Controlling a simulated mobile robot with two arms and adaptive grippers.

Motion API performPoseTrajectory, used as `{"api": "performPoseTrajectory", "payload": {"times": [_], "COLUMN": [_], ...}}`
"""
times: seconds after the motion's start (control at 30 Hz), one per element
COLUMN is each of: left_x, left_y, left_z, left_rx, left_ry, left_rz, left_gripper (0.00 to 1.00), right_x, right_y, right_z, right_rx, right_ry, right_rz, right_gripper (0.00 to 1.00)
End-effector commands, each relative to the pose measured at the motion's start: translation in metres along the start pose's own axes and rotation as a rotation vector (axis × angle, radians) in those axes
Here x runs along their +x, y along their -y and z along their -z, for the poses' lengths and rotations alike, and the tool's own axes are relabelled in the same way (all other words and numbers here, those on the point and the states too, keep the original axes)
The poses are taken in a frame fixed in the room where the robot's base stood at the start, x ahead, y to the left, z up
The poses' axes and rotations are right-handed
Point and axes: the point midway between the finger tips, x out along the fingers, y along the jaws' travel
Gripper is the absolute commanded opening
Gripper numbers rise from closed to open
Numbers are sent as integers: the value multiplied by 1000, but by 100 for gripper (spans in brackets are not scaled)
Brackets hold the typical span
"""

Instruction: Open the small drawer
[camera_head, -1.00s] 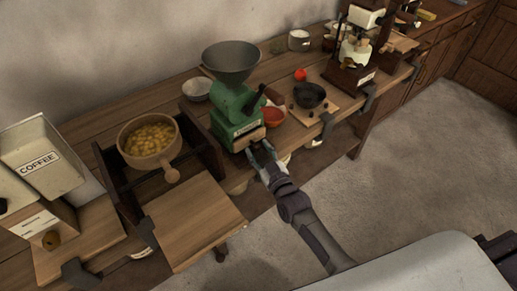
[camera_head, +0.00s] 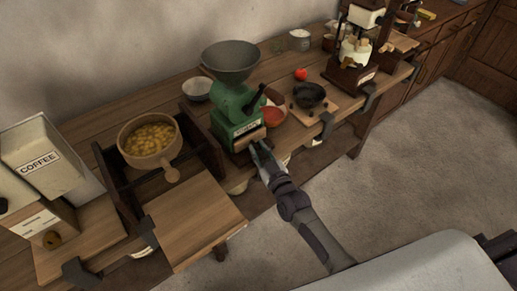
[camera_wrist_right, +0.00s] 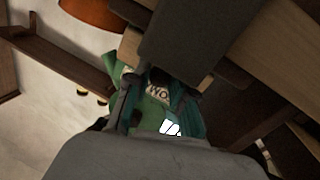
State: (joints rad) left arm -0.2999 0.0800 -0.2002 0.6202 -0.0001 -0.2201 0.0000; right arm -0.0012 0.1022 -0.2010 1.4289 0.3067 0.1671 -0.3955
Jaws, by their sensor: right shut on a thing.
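The green coffee grinder (camera_head: 232,108) stands on the wooden worktop. Its small drawer (camera_head: 250,139) has a light wooden front, low on the side facing me. My right gripper (camera_head: 261,149) is at this front, shut on what appears to be the drawer's knob. The knob is hidden by the fingers. In the right wrist view, the fingers (camera_wrist_right: 158,95) are close to the green body with its pale label, beside a light wooden part. How far the drawer stands out is hard to tell. My left gripper is not in view.
A bowl of yellow pieces (camera_head: 150,138) stands in a dark wooden frame at left, near a COFFEE tin (camera_head: 38,160). Open floor (camera_head: 430,150) lies to the right.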

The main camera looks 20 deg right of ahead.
Motion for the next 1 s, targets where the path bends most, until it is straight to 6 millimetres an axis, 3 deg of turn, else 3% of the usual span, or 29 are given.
{"api": "performPoseTrajectory", "payload": {"times": [0.3, 0.67, 0.7, 0.8, 1.0], "left_x": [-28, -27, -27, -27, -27], "left_y": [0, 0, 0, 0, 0], "left_z": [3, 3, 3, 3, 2], "left_rx": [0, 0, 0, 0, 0], "left_ry": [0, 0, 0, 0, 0], "left_rz": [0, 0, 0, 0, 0], "left_gripper": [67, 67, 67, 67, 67], "right_x": [-57, -62, -62, -62, -62], "right_y": [-11, -12, -12, -12, -12], "right_z": [-2, -3, -3, -3, -3], "right_rx": [-1, 0, 0, 0, 0], "right_ry": [6, 1, 1, 1, 1], "right_rz": [1, 0, 0, 1, 0], "right_gripper": [0, 0, 30, 46, 49]}}
